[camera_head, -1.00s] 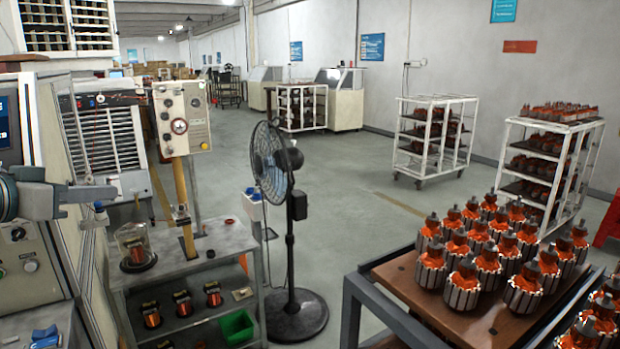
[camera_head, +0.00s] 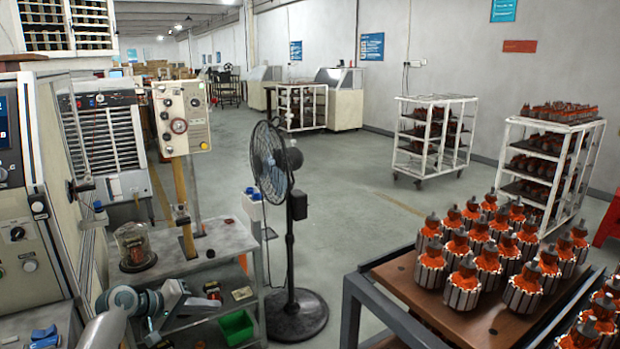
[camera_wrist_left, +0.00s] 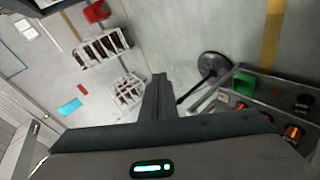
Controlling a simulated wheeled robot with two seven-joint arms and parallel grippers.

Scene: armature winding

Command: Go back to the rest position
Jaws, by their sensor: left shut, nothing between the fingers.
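My left arm comes in at the lower left of the head view. My left gripper (camera_head: 212,303) is low there, pointing right in front of the grey workbench's lower shelf. In the left wrist view the gripper's fingers (camera_wrist_left: 158,80) are together with nothing between them. My right gripper is not in either current view.
A grey workbench (camera_head: 215,243) with a glass-covered coil (camera_head: 135,245) is close to my left arm. A green bin (camera_head: 236,327) is on its lower shelf. A black fan (camera_head: 290,225) stands beside it. A table (camera_head: 400,275) with several armatures is at right. Open floor lies behind.

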